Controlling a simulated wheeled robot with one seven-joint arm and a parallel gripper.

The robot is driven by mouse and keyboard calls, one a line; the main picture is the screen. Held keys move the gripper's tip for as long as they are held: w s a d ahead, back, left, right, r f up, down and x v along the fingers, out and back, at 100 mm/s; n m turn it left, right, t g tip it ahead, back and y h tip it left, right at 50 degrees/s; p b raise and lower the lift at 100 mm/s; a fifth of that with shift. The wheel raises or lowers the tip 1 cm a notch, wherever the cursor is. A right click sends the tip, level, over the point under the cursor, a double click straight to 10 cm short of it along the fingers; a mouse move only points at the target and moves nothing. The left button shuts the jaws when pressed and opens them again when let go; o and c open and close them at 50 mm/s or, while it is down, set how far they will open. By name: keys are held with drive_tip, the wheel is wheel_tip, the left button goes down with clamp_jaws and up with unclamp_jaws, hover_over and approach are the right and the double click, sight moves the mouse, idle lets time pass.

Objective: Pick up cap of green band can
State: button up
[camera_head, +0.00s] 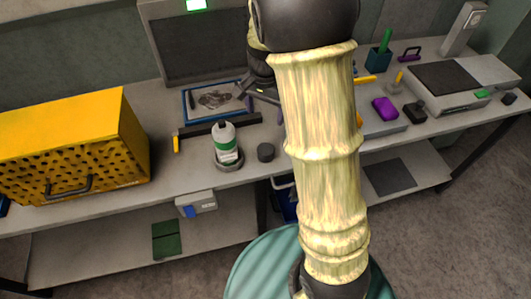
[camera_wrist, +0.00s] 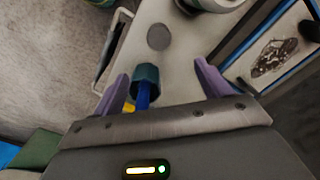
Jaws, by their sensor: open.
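The green band can (camera_head: 227,148) is a white bottle with a green band, standing upright in a grey ring base on the bench. It has a narrow pale top (camera_head: 222,126). A dark round disc (camera_head: 265,152) lies just right of it; I cannot tell which of these is the cap. The wrist view shows a grey disc (camera_wrist: 158,37) on the bench beyond my fingers, and part of a round base at the top edge. My gripper (camera_wrist: 161,88) is open, with purple fingertips apart. In the head view my gripper (camera_head: 264,104) is above and behind the can, partly hidden by my arm.
A teal cup (camera_wrist: 146,74) with a blue handle shows between my fingers in the wrist view. A blue-framed picture (camera_head: 188,105) and a dark bar (camera_head: 205,129) lie behind the can. A yellow perforated box (camera_head: 60,125) stands left. Trays and tools fill the right.

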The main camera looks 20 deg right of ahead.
hover_over(265, 149)
drive_tip(key=f, duration=1.2)
drive_tip(key=shift+w+f+p, duration=0.15)
drive_tip(key=shift+w+p, duration=0.05)
drive_tip(key=shift+p, duration=0.15)
drive_tip(key=shift+f, duration=0.1)
wheel_tip(265, 149, down, 5)
drive_tip(key=shift+s+d+p, duration=0.1)
drive_tip(key=shift+s+p, duration=0.05)
drive_tip(key=shift+p, duration=0.35)
drive_tip(key=shift+c, duration=0.5)
drive_tip(key=c, duration=0.9)
